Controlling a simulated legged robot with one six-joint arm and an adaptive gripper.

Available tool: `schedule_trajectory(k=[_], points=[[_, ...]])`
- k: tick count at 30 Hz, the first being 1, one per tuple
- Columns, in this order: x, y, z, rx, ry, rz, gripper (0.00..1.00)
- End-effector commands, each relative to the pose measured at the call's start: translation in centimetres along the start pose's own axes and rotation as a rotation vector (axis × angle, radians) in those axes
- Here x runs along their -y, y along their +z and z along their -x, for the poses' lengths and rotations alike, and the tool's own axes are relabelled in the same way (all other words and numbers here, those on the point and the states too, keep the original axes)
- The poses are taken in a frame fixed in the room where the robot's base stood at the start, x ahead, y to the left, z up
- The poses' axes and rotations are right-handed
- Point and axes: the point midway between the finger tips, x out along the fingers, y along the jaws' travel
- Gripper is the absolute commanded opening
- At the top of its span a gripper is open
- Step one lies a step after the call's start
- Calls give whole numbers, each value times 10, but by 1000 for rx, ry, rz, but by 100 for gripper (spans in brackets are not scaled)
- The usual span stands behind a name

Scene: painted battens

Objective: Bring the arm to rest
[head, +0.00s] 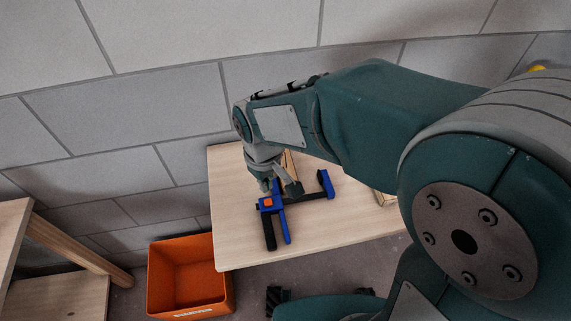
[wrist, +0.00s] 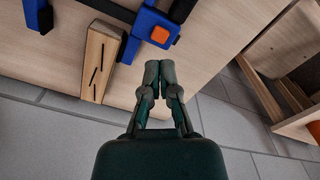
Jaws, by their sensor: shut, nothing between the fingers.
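My gripper (head: 280,187) hangs from my bent arm above the wooden table (head: 232,245), close over a blue and black bar clamp (head: 283,215) with an orange button. In the wrist view my gripper (wrist: 158,68) has its fingertips together, with nothing between them. The clamp (wrist: 158,30) lies just beyond the fingertips there. I cannot tell whether they touch it. A light wooden batten (wrist: 100,62) with dark marks lies under the clamp's bar, to the left of the fingers. My arm and gripper hide part of the table.
An orange crate (head: 190,275) stands on the floor left of the table and looks empty. A wooden frame (head: 60,245) stands at the far left. Another wooden piece (head: 384,197) lies at the table's right, partly behind my arm. A grey block wall (head: 150,100) rises behind.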

Motion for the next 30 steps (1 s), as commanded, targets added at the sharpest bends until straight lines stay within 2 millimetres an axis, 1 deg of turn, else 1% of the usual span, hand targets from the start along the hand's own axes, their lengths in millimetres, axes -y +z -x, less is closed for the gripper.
schedule_trajectory(k=[6,8,11,15,20,21,27,30], points=[[-2,2,3,-6,1,-9,0],[-9,6,10,-22,4,-32,0],[-26,22,30,-70,15,-104,0],[-53,55,62,-154,38,-237,0],[-74,96,91,-246,72,-386,0],[-77,107,97,-268,82,-423,0],[-89,160,121,-381,137,-603,0],[-91,181,128,-426,162,-676,0]])
